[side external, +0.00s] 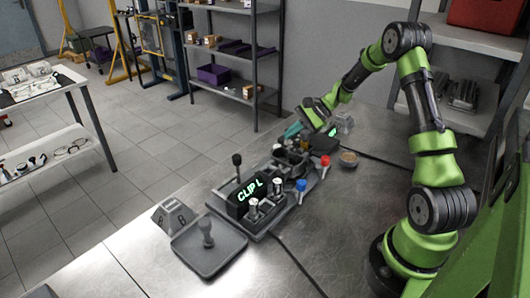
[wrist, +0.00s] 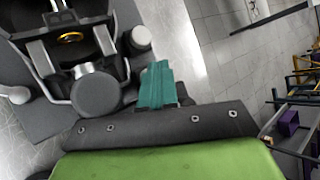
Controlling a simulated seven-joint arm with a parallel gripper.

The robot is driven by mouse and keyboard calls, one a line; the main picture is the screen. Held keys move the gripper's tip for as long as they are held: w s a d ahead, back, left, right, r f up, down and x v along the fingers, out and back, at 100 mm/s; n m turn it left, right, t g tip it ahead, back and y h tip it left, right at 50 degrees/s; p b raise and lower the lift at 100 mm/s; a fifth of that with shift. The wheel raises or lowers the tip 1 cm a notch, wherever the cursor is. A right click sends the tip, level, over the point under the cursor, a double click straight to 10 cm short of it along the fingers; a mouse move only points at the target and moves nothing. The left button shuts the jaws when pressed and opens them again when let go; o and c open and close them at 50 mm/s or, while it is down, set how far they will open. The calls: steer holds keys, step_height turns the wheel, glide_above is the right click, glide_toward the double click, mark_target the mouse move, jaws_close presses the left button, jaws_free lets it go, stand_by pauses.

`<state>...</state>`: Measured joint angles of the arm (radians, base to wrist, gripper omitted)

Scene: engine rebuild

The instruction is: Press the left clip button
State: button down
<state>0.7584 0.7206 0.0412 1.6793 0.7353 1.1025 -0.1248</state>
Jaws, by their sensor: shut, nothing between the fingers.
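A dark box with a lit green "CLIP L" display (side external: 248,193) stands on the grey fixture (side external: 240,228) in the side view. A second green-lit display (side external: 328,132) shows at the fixture's far end, partly hidden by my arm. My gripper (side external: 292,130) is over the far part of the fixture, its teal fingers together and empty. In the wrist view the teal fingers (wrist: 156,85) are beside a dark assembly with a grey round part (wrist: 97,92) and a pale round knob (wrist: 141,37). I cannot tell which part is the left clip button, or whether the fingers touch anything.
A blue-topped piece (side external: 301,186) and a red-topped piece (side external: 325,162) stand along the fixture's right side. A black-knobbed lever (side external: 237,165) rises behind the display. A tray (side external: 190,262) holding a grey part is at the front. A small bowl (side external: 348,158) sits at the right.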

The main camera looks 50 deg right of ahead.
steer(key=shift+s+a+f, duration=0.15)
steer(key=shift+a+f, duration=0.15)
steer(key=shift+a, duration=0.05)
steer(key=shift+d+r, duration=0.15)
steer(key=shift+r, duration=1)
steer(key=shift+r, duration=0.1)
steer(key=shift+r, duration=2.45)
